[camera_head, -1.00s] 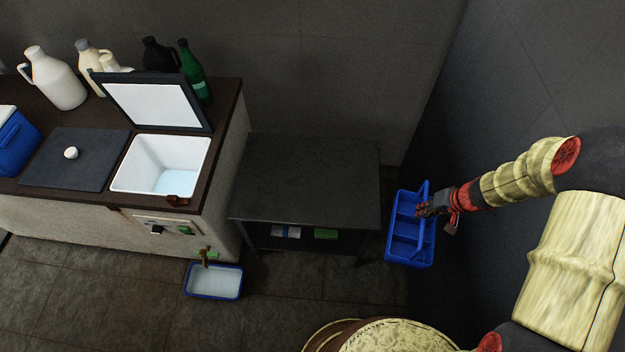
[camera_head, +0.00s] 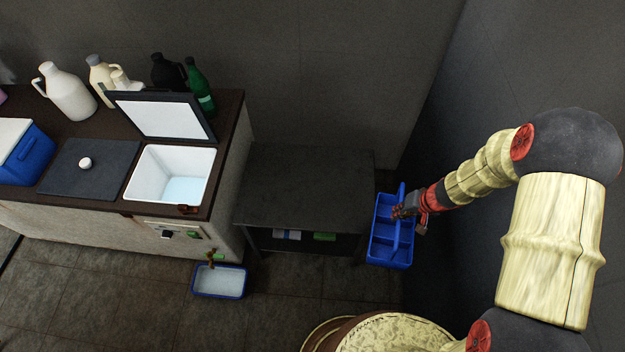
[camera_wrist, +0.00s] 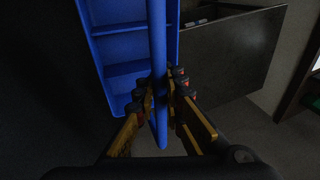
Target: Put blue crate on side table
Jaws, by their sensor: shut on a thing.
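The blue crate (camera_head: 379,248) is an open caddy with compartments and a central handle bar. In the head view it hangs just right of the side table, close to its right edge. My gripper (camera_head: 404,208) is shut on its handle. In the wrist view the fingers (camera_wrist: 161,95) close around the blue bar, and the crate's compartments (camera_wrist: 122,47) show to its left. The dark side table (camera_head: 305,185) has a bare top and a lower shelf; its top also shows at right in the wrist view (camera_wrist: 228,55). Whether crate and table touch, I cannot tell.
Left of the table stands a counter with an open-lidded white tank (camera_head: 172,176), jugs, a green bottle (camera_head: 199,88) and a blue cooler (camera_head: 27,155). A blue-rimmed tray (camera_head: 220,281) is on the floor. Small items lie on the table's lower shelf. A dark wall is at right.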

